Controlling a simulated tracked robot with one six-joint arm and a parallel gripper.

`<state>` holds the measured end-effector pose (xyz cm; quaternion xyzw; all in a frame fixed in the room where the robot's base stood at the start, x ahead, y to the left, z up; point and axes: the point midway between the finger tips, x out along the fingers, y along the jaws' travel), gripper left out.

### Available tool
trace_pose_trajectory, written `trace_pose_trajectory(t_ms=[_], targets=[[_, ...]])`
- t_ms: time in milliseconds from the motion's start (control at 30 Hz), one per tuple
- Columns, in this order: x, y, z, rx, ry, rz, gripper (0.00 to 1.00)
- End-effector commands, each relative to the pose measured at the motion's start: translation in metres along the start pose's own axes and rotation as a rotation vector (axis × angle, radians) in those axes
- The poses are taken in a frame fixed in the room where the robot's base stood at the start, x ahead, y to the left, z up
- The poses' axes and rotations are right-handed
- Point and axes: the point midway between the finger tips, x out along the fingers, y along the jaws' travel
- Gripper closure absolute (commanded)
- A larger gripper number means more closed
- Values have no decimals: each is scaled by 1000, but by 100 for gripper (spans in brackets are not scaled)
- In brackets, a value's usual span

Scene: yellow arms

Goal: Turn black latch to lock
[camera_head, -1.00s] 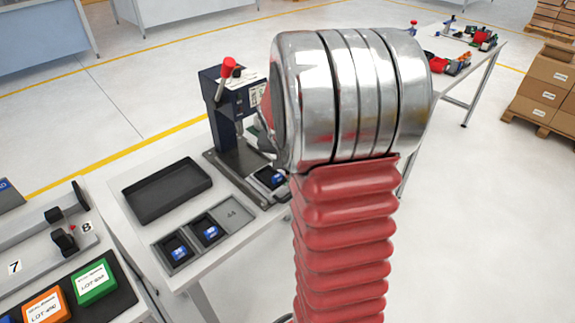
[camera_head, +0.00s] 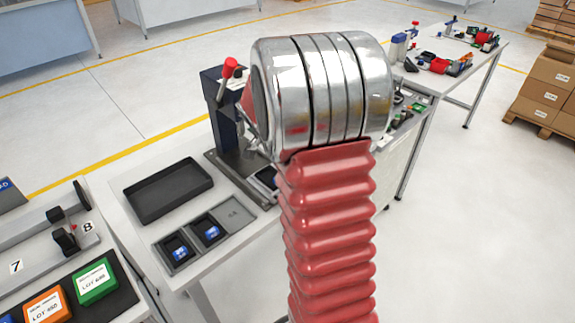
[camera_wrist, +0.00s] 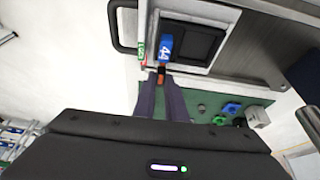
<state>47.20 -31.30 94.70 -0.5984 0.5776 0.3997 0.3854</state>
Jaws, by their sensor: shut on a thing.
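In the wrist view, my gripper (camera_wrist: 162,80) is shut, with its two dark fingers close together at the edge of a grey fixture (camera_wrist: 205,66). Between the fingertips is a small dark piece with an orange part, which looks like the black latch (camera_wrist: 161,75); the fingers hide most of it. Just beyond it is a blue block marked 44 (camera_wrist: 166,46), beside a black recess (camera_wrist: 191,40). A small green label (camera_wrist: 141,49) is left of the block. In the head view, my arm hides the fingertips and the latch.
In the head view, a dark press (camera_head: 226,108) with a red-knobbed lever (camera_head: 229,67) stands close to my arm. A black tray (camera_head: 168,191) and a grey holder with blue pieces (camera_head: 240,212) lie on the table. A green mat with small parts (camera_wrist: 235,108) shows in the wrist view.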

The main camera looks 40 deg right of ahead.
Motion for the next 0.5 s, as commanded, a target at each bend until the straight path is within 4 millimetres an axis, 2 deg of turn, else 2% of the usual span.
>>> trace_pose_trajectory(t_ms=[467, 500], targets=[[0, 0, 2, 22, -4, 9, 100], [0, 0, 2, 22, -4, 9, 88]])
